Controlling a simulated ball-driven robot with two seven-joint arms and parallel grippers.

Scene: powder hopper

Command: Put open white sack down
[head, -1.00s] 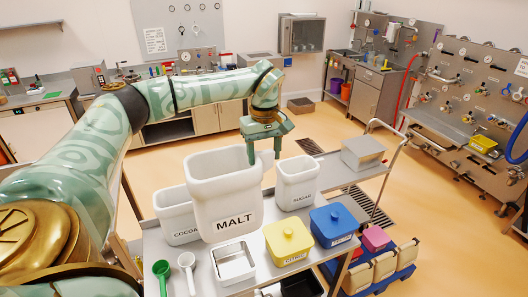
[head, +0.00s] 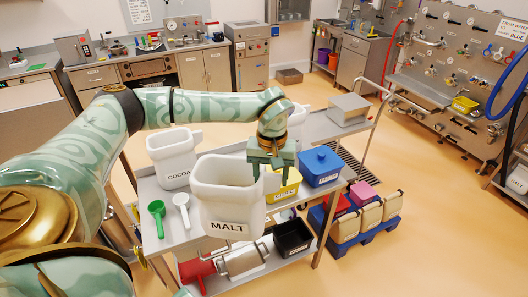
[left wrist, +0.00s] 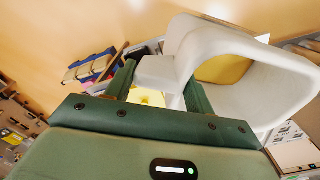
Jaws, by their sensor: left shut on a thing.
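The open white sack marked MALT (head: 228,205) is upright, its open mouth facing up. My left gripper (head: 270,172) is shut on its right side, by the grip near the rim. In the left wrist view the sack (left wrist: 235,50) fills the upper right, and the gripper's fingers (left wrist: 160,88) straddle its pale grip. The sack is over the front edge of the grey cart top (head: 215,146). Whether its base touches anything is hard to tell. My right gripper is not in view.
On the cart stand the COCOA sack (head: 172,160), a green scoop (head: 157,212), a white scoop (head: 182,203), a yellow bin (head: 286,188) and a blue bin (head: 320,167). The SUGAR sack (head: 298,115) is partly behind my arm. A black bin (head: 293,237) sits low in front.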

